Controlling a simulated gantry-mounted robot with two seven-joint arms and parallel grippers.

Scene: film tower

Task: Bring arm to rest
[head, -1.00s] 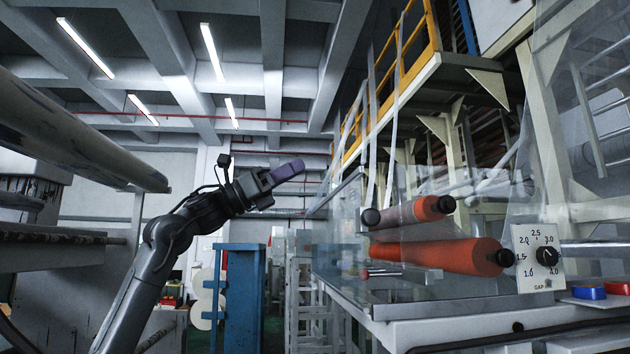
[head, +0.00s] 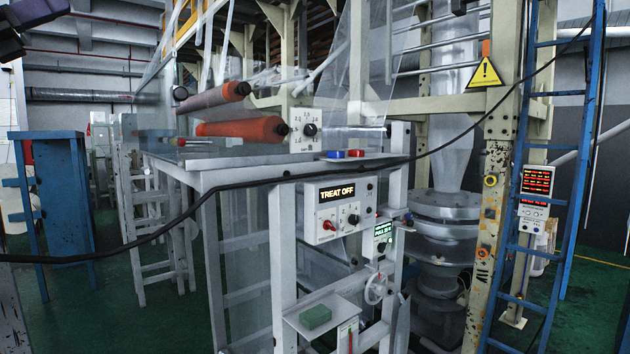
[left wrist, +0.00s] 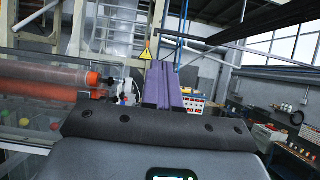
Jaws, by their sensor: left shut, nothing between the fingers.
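My left gripper (left wrist: 163,84) shows in the left wrist view with its two purple fingers side by side, shut and with nothing between them. In the head view only a small part of the left gripper (head: 39,5) shows, dark with a purple finger, at the top left corner. The rest of the left arm is out of that frame. In the left wrist view the orange rollers (left wrist: 45,88) lie to the left of the fingers. My right arm and gripper are in neither view.
In the head view the machine frame with a "TREAT OFF" box (head: 340,209) fills the middle. A black cable (head: 240,180) crosses the view. A blue ladder (head: 560,170) stands at the right and a blue stand (head: 70,180) at the left. Green floor shows between.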

